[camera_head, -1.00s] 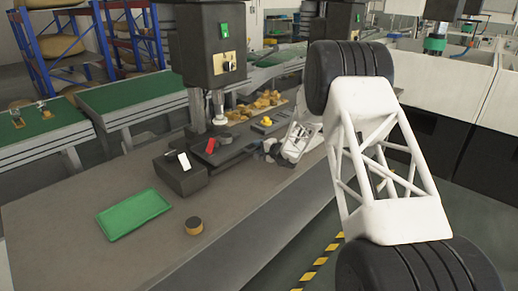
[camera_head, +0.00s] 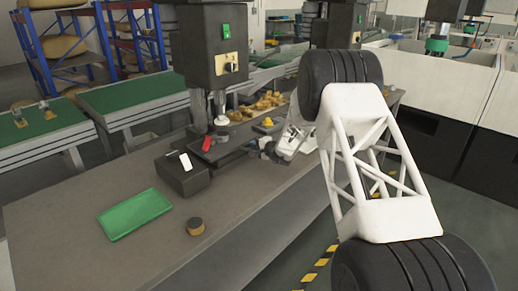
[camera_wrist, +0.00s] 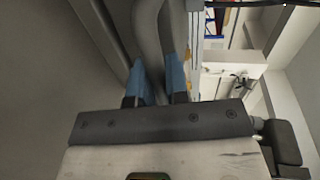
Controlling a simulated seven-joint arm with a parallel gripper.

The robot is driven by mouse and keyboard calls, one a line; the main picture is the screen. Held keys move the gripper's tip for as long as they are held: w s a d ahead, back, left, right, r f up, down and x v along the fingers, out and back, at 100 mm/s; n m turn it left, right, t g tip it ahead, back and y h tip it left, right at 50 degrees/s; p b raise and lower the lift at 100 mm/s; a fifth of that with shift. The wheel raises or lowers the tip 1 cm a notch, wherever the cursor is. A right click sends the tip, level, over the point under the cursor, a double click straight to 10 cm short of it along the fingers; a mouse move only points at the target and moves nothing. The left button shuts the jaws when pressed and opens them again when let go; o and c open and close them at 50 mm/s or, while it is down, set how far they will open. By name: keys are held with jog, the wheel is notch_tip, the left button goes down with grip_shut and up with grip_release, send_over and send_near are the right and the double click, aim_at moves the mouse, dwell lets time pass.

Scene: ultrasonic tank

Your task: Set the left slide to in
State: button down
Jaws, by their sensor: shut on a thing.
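In the wrist view my gripper (camera_wrist: 158,85) has its two blue fingertips closed on either side of a grey curved bar (camera_wrist: 148,30), and is shut on it. The bar runs up and out of the top of that picture. In the head view my gripper (camera_head: 264,149) is small, at the right end of a dark slide-like plate (camera_head: 226,153) under the machine. A red piece (camera_head: 207,143) stands at the left of this plate. I cannot tell for sure which part is the left slide, or how far in it is.
A green tray (camera_head: 135,214) and a round tan-and-black piece (camera_head: 195,226) lie on the bench (camera_head: 80,220). The machine head (camera_head: 212,45) hangs above. A yellow piece (camera_head: 268,122) is behind my gripper.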

jog(key=shift+w+a, duration=0.15)
jog(key=shift+a, duration=0.05)
jog(key=c, duration=1.1)
grip_release()
jog(key=shift+d, duration=0.15)
jog(key=shift+v, duration=3.85)
jog(key=shift+r, duration=0.1)
